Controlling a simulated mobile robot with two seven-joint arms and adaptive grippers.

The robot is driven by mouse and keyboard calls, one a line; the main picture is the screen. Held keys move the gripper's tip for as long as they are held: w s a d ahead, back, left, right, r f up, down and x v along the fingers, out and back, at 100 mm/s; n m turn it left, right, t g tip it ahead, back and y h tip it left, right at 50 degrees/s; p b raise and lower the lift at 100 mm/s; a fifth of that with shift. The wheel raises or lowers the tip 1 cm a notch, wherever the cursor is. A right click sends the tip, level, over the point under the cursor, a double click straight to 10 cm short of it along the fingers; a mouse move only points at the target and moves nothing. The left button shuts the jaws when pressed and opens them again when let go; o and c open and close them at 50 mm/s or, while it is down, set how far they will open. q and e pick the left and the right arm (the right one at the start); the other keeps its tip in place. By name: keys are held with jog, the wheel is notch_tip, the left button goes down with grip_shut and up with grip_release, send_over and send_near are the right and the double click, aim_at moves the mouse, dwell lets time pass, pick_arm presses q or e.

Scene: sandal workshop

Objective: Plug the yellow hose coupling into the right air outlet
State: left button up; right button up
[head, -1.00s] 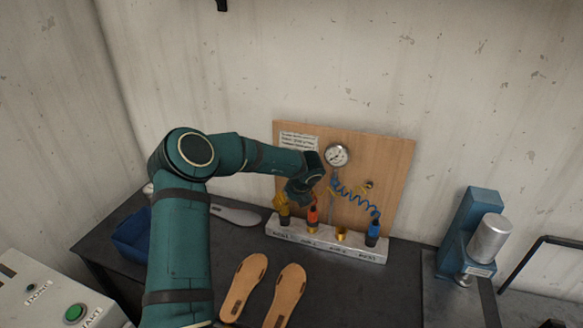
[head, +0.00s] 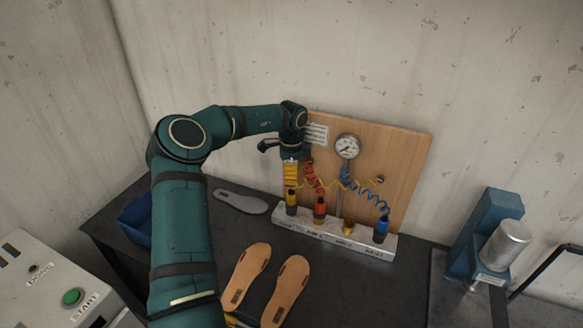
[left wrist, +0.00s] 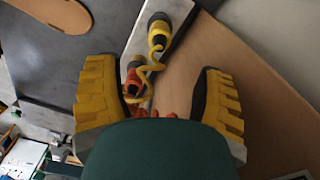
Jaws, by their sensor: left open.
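The yellow hose coupling (head: 291,199) stands upright at the left end of the pale block, with a thin coiled yellow hose. It also shows in the left wrist view (left wrist: 158,32). My left gripper (head: 291,177) is just above it in the head view. In the left wrist view my gripper (left wrist: 160,95) has its yellow ribbed fingers wide apart with no coupling gripped; the yellow coupling lies beyond the fingertips. The right air outlet (head: 348,228) appears to be the bare brass fitting between the orange-red and blue couplings. The block's labels are too small to read. My right gripper is out of view.
An orange-red coupling (head: 319,208) and a blue coupling (head: 381,229) stand on the block (head: 365,246). A wooden board (head: 400,160) with a gauge (head: 347,147) rises behind. Coiled hoses cross before it. Sandal soles (head: 285,290) lie in front.

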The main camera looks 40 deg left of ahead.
aim_at(291, 188)
pick_arm(q)
notch_tip(291, 188, down, 3)
jog(key=shift+s+r+b, duration=0.1)
jog(key=shift+b, duration=0.75)
jog(key=shift+f, duration=3.35)
jog(key=c, duration=1.1)
jog(key=shift+r+p, duration=1.4)
jog(key=shift+r, duration=5.1)
